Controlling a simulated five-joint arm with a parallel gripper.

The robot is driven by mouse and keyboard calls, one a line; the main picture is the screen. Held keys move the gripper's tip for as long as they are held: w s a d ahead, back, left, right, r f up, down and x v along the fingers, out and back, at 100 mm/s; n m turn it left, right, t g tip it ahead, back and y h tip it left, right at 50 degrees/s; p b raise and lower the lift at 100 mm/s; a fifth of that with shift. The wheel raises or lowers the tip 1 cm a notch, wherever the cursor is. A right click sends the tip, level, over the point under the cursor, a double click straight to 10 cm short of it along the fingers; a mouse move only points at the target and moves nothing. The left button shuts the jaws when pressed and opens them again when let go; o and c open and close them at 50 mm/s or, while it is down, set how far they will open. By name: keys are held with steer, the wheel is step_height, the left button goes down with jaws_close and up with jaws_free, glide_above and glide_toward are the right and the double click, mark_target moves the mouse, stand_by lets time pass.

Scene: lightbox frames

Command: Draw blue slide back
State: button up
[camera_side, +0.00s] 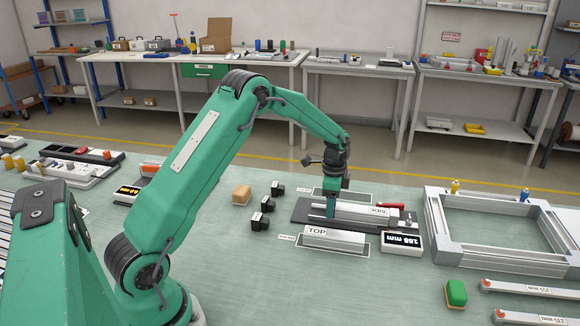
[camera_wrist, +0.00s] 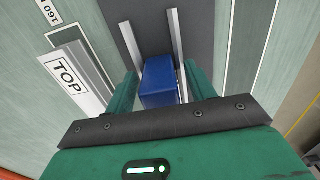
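The blue slide (camera_wrist: 160,84) is a small block between two pale rails on a dark base (camera_side: 300,214). It shows in the wrist view; in the side view my gripper hides it. My gripper (camera_side: 331,212) points down over the dark base, and its green fingers stand on either side of the blue slide in the wrist view (camera_wrist: 160,72). A narrow gap shows between the fingers and the block, so the gripper looks open around it. I cannot tell how deep the fingertips reach.
A pale bar marked TOP (camera_side: 334,239) lies in front of the base, with a display box (camera_side: 402,243) at its right. Several small black blocks (camera_side: 261,221) stand to the left. A large metal frame (camera_side: 442,230) and a green block (camera_side: 456,293) are at the right.

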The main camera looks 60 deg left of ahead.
jaws_close()
steer(key=s+a, duration=0.6)
steer(key=a, duration=0.1)
steer(key=shift+s, duration=0.4)
steer(key=shift+o, duration=0.2)
jaws_free()
steer(key=shift+d, duration=0.1)
steer(key=shift+w+r, duration=0.1)
steer(key=shift+r, duration=0.05)
step_height(320, 180, up, 8)
steer(key=shift+f, duration=0.2)
